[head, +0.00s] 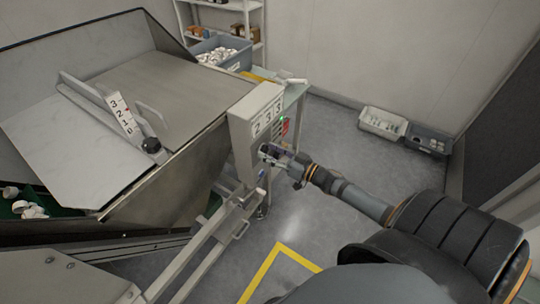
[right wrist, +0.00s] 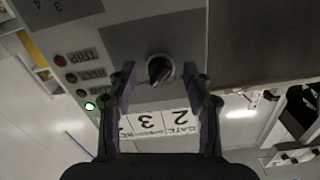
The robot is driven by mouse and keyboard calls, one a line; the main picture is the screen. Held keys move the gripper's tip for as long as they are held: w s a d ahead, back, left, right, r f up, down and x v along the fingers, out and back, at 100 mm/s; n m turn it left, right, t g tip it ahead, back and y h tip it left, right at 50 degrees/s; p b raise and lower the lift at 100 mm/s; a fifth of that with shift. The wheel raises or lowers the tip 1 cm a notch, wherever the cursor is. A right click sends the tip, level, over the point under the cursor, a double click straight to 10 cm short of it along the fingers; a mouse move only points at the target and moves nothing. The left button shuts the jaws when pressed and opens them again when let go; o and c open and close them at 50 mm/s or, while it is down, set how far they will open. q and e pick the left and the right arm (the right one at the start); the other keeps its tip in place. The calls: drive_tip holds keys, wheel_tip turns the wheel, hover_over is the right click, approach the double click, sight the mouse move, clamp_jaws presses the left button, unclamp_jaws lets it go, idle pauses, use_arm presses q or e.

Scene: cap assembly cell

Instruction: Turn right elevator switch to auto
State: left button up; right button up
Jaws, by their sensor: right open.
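A grey control box (head: 241,139) stands at the right edge of the metal hopper. In the right wrist view, a round dark rotary switch (right wrist: 160,69) sits on the box's grey panel (right wrist: 125,45). No label naming this switch is readable, and I cannot tell its setting. My right gripper (head: 270,154) is at the box's front. In the right wrist view, its two fingers (right wrist: 165,86) are open and spread, one on each side of the knob in the picture; contact is not visible. My left gripper is not in view.
Indicator lamps labelled TRIP (right wrist: 59,60) and BELT (right wrist: 71,78), and a lit green lamp (right wrist: 90,106), are beside the switch. The metal hopper (head: 170,80) fills the left.

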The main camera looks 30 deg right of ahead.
drive_tip(key=shift+w, duration=0.15)
clamp_jaws()
drive_tip(key=shift+n, duration=0.3)
drive_tip(key=shift+n+p, duration=1.4)
drive_tip(key=shift+n, duration=2.7)
